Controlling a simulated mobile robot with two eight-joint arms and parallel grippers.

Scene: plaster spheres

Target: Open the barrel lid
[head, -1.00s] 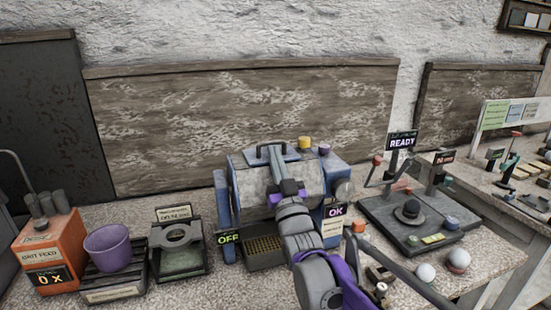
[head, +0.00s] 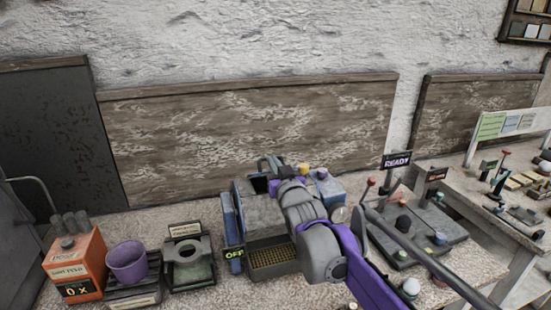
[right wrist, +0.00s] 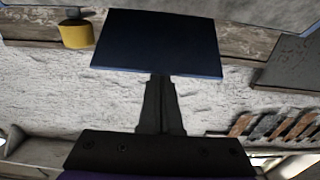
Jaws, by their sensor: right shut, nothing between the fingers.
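The barrel (head: 258,214) is a grey drum between blue side plates on the bench. Its lid (head: 260,184) is on top and looks tilted up, with a dark face showing below the black handle (head: 268,162). My right gripper (head: 274,186) is at the lid, and my wrist hides part of both lid and barrel. In the right wrist view a dark blue panel (right wrist: 155,45), apparently the lid, lies just beyond the shut fingers (right wrist: 160,80). They look close to or touching it; I cannot tell which. My left gripper is out of view.
An orange box (head: 75,265), a purple cup (head: 127,262) and a dark stand (head: 189,255) are left of the barrel. A yellow knob (head: 304,169) is close right of the lid. A dark panel with posts (head: 425,240) stands further right.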

